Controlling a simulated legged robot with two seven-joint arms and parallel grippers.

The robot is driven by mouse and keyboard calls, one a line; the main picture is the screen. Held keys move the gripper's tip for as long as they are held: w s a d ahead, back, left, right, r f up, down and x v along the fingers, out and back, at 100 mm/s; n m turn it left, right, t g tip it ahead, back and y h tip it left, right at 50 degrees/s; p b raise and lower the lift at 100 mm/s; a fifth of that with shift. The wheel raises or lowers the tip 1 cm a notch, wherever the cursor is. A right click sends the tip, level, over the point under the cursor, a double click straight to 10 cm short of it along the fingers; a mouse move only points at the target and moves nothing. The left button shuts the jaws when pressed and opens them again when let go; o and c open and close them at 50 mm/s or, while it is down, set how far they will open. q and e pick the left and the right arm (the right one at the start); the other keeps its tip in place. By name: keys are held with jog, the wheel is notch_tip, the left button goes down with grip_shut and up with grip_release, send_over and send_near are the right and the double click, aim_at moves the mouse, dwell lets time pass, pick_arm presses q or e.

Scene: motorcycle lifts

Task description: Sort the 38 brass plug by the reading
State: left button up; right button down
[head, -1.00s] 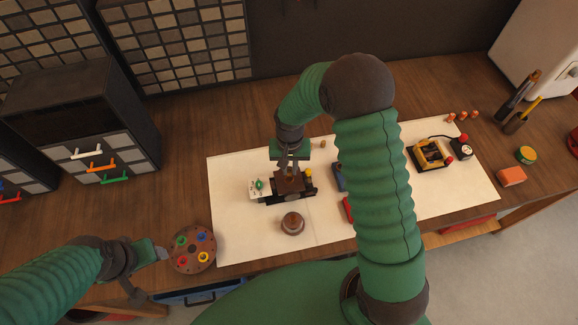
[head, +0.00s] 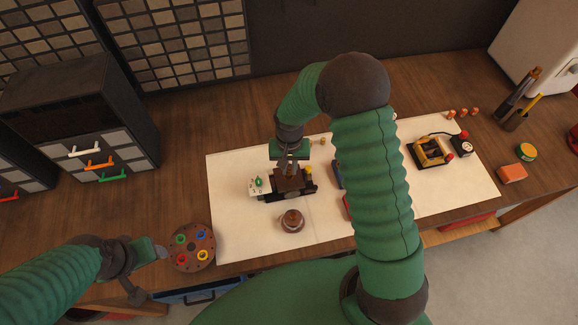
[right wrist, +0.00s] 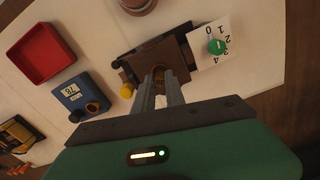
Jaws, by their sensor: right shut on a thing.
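My right gripper (right wrist: 160,88) is shut on a small brass plug (right wrist: 158,75), at the brown block of a dark gauge (right wrist: 142,62). The fingers partly hide the plug, and I cannot tell how deep it sits. The gauge carries a white number card (right wrist: 211,40) with a green knob (right wrist: 216,46), and a yellow button (right wrist: 127,90) at its other end. In the head view the right gripper (head: 289,168) is over the same gauge (head: 288,193). My left gripper (head: 152,262) is beside a round brown disc (head: 194,262) with coloured rings; its jaw opening is unclear.
A blue box with a small display (right wrist: 76,96) and a red tray (right wrist: 42,52) lie near the gauge on the white mat (head: 235,225). A round brown knobbed piece (head: 292,221) stands in front. A drawer cabinet (head: 85,115) with coloured handles is at left.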

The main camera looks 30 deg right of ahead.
jog(key=shift+a, duration=0.15)
dwell(0.5)
jog(key=shift+f+b, duration=0.4)
jog(key=shift+f, duration=0.4)
jog(key=shift+r, duration=0.1)
jog(key=c, duration=1.3)
grip_release()
jog(key=o, duration=0.4)
